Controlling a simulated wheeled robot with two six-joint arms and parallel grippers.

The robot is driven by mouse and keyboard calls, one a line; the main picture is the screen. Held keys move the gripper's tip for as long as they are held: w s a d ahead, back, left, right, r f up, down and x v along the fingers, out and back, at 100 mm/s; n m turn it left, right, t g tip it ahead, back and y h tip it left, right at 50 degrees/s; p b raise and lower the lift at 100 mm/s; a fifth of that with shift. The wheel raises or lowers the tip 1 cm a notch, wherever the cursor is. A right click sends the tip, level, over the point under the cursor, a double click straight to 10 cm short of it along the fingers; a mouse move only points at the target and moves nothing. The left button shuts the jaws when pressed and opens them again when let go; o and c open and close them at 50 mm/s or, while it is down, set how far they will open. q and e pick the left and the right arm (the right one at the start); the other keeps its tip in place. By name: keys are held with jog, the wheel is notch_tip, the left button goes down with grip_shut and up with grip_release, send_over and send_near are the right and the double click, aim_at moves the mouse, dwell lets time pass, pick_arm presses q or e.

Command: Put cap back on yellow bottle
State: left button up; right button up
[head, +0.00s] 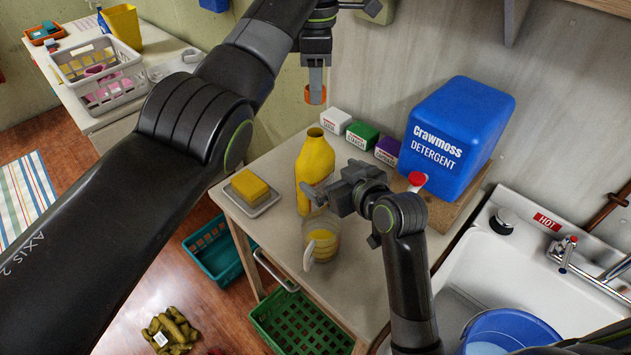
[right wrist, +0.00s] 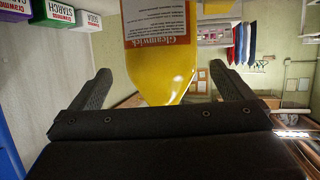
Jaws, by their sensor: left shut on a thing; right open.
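The yellow bottle (head: 316,158) stands upright on the table beside the wall, its top open with no cap on it. My left gripper (head: 316,82) is shut on an orange cap (head: 315,96), holding it in the air above the bottle. My right gripper (head: 318,194) is open low at the bottle's right front. In the right wrist view the bottle (right wrist: 163,65) with its label shows between the two open fingers (right wrist: 165,88), with gaps on both sides.
A measuring cup (head: 322,240) with yellow contents stands in front of the bottle. Small boxes (head: 361,134) and a blue detergent box (head: 455,135) stand behind and right. A sink (head: 500,262) is at the right.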

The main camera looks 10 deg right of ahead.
jog(key=x, duration=0.7)
jog(key=shift+w+a, duration=0.15)
jog(key=shift+w, duration=0.1)
jog(key=c, duration=1.3)
pick_arm(q)
jog(key=shift+f, duration=2.45)
pick_arm(e)
jog(key=shift+o, duration=0.2)
pick_arm(q)
jog(key=shift+f, duration=0.1)
jog(key=shift+f, duration=0.8)
jog(key=shift+f, duration=0.55)
